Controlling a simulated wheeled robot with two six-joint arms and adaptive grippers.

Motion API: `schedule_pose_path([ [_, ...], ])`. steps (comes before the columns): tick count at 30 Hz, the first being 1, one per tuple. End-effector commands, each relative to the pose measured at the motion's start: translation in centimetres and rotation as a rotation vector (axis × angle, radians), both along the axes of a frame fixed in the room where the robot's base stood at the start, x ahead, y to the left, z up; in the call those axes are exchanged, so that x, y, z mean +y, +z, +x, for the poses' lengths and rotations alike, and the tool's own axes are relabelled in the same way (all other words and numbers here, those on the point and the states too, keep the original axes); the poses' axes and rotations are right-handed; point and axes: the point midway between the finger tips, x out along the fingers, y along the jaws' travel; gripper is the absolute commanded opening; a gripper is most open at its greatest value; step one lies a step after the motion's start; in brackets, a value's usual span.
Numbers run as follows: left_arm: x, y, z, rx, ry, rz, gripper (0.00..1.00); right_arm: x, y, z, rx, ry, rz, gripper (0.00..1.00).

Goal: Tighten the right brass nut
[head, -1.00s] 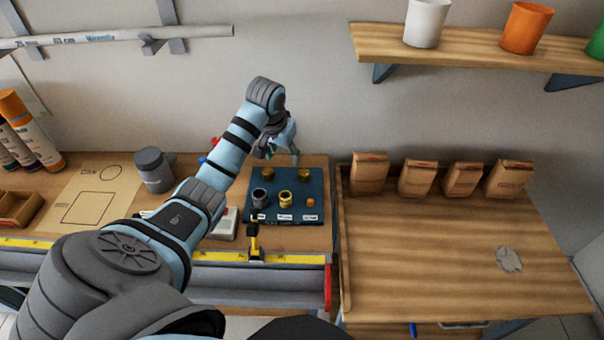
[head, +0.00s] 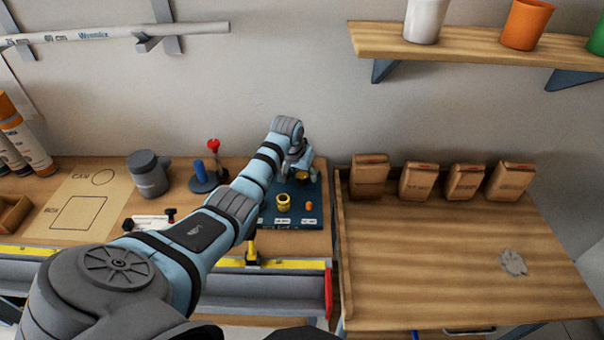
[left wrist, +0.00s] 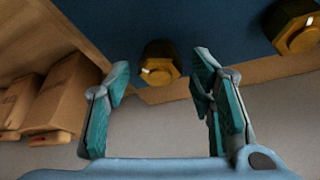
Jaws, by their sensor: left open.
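The right brass nut (head: 303,176) is at the back of the blue board (head: 292,217), partly covered by my left gripper (head: 299,165). In the left wrist view it is the nut (left wrist: 160,64) on the left, seen in the gap between my open fingertips (left wrist: 162,68). The fingers are empty and appear short of the nut; contact cannot be made out. The other brass nut (left wrist: 296,30) shows at the upper right there, outside the fingers. In the head view my arm hides that nut. My right gripper is not in view.
A yellow ring (head: 283,201) and a small orange piece (head: 308,206) sit on the board's front part. Left of my arm are a stand with red and blue parts (head: 205,178) and a grey canister (head: 149,176). Paper bags (head: 369,177) stand to the right.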

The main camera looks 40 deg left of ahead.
Motion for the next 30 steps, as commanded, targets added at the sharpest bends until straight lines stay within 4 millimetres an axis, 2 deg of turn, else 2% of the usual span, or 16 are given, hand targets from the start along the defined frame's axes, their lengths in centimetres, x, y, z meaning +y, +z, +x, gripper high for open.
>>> schedule_pose_path([
  [2,0.01,0.05,-0.01,0.0,0.0,0.0,0.48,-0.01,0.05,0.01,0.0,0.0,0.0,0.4],
  [9,0.02,0.07,-0.01,0.0,0.0,0.0,0.1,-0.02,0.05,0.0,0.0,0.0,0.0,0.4],
  [11,0.01,0.08,-0.01,0.0,0.0,0.0,0.01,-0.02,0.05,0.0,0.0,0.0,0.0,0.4],
  [20,0.04,0.13,-0.03,0.001,-0.035,-0.001,0.02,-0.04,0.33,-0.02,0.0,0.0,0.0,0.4],
  [30,0.08,0.19,0.03,-0.001,-0.234,-0.001,0.02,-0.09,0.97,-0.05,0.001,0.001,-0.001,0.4],
])
